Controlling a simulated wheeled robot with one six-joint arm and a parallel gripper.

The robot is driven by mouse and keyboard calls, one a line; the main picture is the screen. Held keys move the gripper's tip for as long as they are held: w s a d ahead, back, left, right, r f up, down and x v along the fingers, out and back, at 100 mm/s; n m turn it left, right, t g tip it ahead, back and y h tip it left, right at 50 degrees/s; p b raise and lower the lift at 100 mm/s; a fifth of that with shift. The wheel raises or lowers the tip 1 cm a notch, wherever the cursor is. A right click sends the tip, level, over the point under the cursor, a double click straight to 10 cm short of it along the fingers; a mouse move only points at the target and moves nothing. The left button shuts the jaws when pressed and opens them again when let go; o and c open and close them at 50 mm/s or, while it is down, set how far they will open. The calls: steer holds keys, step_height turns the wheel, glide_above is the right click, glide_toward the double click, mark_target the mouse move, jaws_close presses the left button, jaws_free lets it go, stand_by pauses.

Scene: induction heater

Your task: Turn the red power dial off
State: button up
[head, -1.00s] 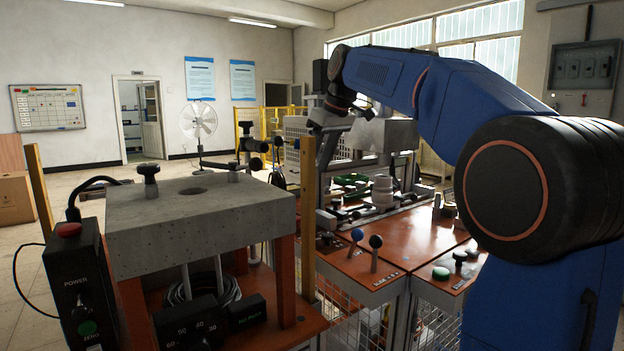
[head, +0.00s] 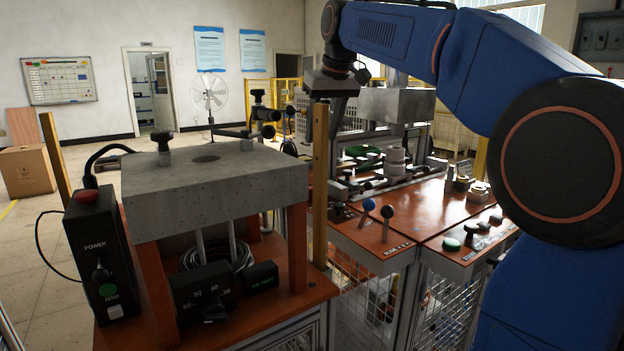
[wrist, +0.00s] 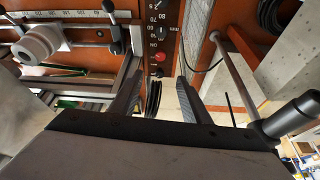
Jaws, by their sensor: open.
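In the wrist view, a small red knob (wrist: 159,57) sits on a dark panel (wrist: 168,14) with white printed marks. A black dial (wrist: 158,32) is on the same panel. My gripper (wrist: 160,76) is open, with the red knob showing between and just beyond its two fingertips and nothing held. I cannot tell the gap to the panel. In the head view, a black control box (head: 98,255) marked POWER carries a black knob and a red button (head: 87,195) on top. My gripper (head: 337,110) hangs down there, partly hidden by a yellow post.
A grey block table (head: 215,180) stands on orange legs at the front left. An orange workbench (head: 405,225) with blue and black ball levers lies to its right. The yellow post (head: 320,190) rises between them. The wrist view shows a cable and rod near the right finger.

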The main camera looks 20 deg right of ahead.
mark_target(310, 188)
steer(key=x, duration=1.7)
steer(key=shift+f, duration=0.15)
steer(key=c, duration=1)
